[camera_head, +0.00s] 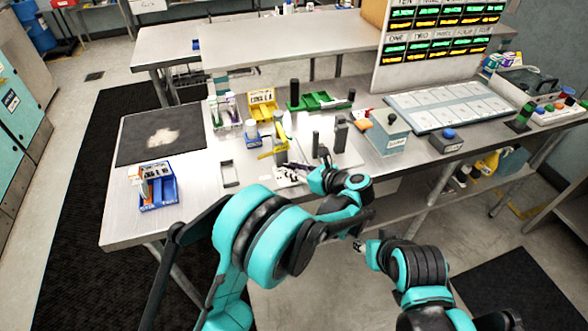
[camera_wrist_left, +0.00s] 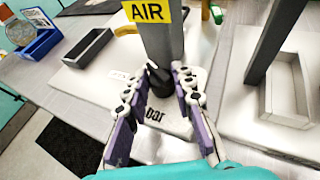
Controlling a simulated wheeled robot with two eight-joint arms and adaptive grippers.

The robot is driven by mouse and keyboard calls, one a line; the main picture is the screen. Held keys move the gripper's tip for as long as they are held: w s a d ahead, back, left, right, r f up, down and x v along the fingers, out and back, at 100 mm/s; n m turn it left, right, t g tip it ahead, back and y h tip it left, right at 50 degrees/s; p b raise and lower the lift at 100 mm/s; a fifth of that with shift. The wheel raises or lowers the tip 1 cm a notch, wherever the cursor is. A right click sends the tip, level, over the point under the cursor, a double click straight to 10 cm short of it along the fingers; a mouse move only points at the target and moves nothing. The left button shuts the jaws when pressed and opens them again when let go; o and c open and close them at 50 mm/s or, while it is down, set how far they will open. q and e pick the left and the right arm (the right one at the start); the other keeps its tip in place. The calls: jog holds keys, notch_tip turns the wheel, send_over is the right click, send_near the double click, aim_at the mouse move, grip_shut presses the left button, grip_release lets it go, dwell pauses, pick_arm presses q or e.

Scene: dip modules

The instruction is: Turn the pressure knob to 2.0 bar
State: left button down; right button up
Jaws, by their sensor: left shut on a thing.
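The black pressure knob (camera_wrist_left: 157,78) sits at the foot of a grey post with a yellow AIR sign (camera_wrist_left: 153,11). A light plate (camera_wrist_left: 168,116) with the printed word "bar" lies around it. In the left wrist view, my left gripper (camera_wrist_left: 161,73) has its two fingers on either side of the knob, shut on it. The knob's pointer and most scale marks are hidden or too small to read. In the head view, my left gripper (camera_head: 299,172) is at the post's base. My right gripper (camera_head: 359,247) hangs in front of the table edge, too small to judge.
A blue bin (camera_head: 158,192) stands at the table's left front, and an empty grey tray (camera_head: 230,173) is left of the post. Dark upright posts (camera_head: 340,135) stand close on the right. A dark mat (camera_head: 160,135) covers the back left.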

pick_arm(q)
jog(key=m+t+h, duration=0.1)
jog(key=m+h, duration=0.1)
jog(key=m+t+h, duration=0.1)
jog(key=m+h, duration=0.1)
jog(key=a+m+t+h+b, duration=0.1)
jog(key=m+h, duration=0.1)
jog(key=shift+s+a+t+h, duration=0.1)
jog(key=shift+s+t+h, duration=0.2)
jog(key=shift+t, duration=0.1)
jog(key=shift+a+m+h+b, duration=0.15)
jog(key=shift+m+h+b, duration=0.3)
jog(key=shift+m+h, duration=2.05)
jog(key=shift+h, duration=0.2)
jog(key=c, duration=1.3)
grip_release()
jog(key=shift+w, duration=0.1)
jog(key=shift+o, duration=0.2)
jog(key=v, duration=1.2)
jog(key=shift+f, duration=0.1)
